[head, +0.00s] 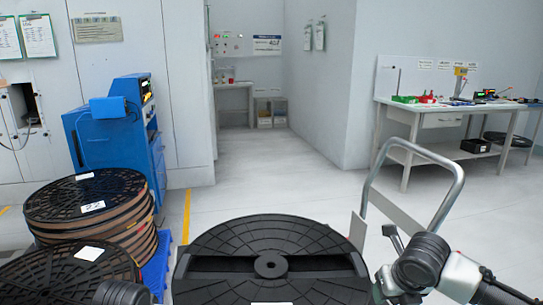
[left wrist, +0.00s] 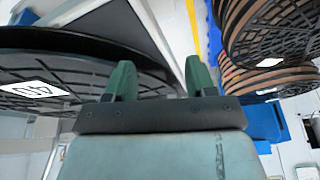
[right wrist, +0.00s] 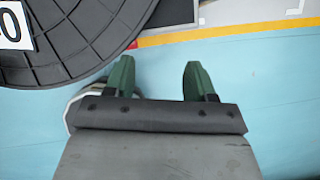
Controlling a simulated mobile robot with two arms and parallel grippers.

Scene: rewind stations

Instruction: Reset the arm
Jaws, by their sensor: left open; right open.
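My left gripper (left wrist: 160,78) is open in the left wrist view, its two green fingers apart. The edge of a black reel with a white label (left wrist: 35,89) lies beyond and to the left of the fingers; I cannot tell whether the left finger touches it. My right gripper (right wrist: 159,76) is open and empty in the right wrist view, above a pale blue surface. In the head view a dark joint of my right arm (head: 421,262) shows at lower right, and a dark piece of my left arm (head: 121,293) at the bottom left. Neither gripper's fingers are clear there.
A large black reel (head: 270,235) lies directly ahead, beside a bent metal handle (head: 410,142). Stacked reels (head: 90,195) stand at left by a blue machine (head: 110,135). A workbench (head: 450,105) stands at right. The floor (head: 265,165) is clear toward the doorway.

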